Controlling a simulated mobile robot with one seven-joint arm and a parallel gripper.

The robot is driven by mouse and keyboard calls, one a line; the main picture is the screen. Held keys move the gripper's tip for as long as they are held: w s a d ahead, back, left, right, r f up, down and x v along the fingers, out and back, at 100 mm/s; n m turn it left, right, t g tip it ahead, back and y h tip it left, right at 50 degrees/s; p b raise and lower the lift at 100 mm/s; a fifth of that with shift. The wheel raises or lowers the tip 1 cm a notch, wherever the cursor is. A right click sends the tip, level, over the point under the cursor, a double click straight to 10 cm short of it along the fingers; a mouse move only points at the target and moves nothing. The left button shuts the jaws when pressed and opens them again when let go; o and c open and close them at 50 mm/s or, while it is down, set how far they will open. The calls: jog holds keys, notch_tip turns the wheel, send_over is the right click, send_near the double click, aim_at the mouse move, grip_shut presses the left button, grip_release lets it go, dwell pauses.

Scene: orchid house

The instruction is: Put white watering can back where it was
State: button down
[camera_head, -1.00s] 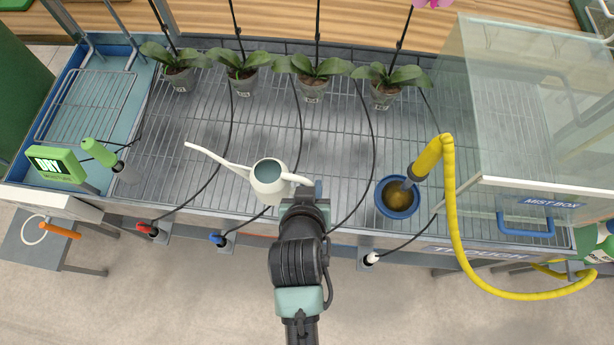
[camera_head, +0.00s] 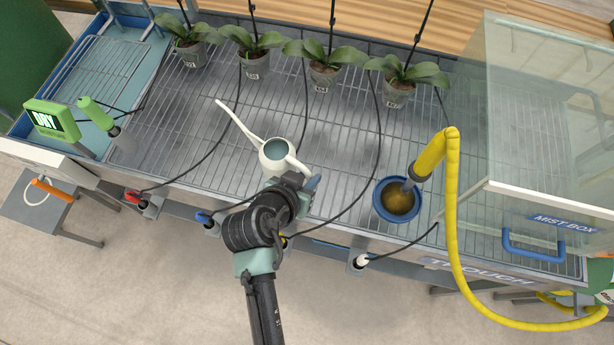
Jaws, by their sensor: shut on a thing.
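The white watering can (camera_head: 276,155) is over the slatted metal bench (camera_head: 190,130), near its front edge. Its long spout points up and left, towards the potted orchids. Its opening faces up, and it looks roughly upright. My gripper (camera_head: 300,182) is at the can's handle on the lower right side and is shut on it. The fingertips are partly hidden by my wrist. I cannot tell whether the can's base touches the slats.
Several potted orchids (camera_head: 325,75) stand along the back. A blue-rimmed pot (camera_head: 378,204) with a yellow hose (camera_head: 452,220) is right of the can. The glass mist box (camera_head: 540,130) stands further right. A green-handled tool (camera_head: 95,112) and green display (camera_head: 52,121) are left. Thin black tubes cross the slats.

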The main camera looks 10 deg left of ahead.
jog(key=shift+f, duration=0.5)
jog(key=shift+f, duration=0.1)
jog(key=c, duration=0.8)
grip_release()
jog(key=shift+f, duration=0.1)
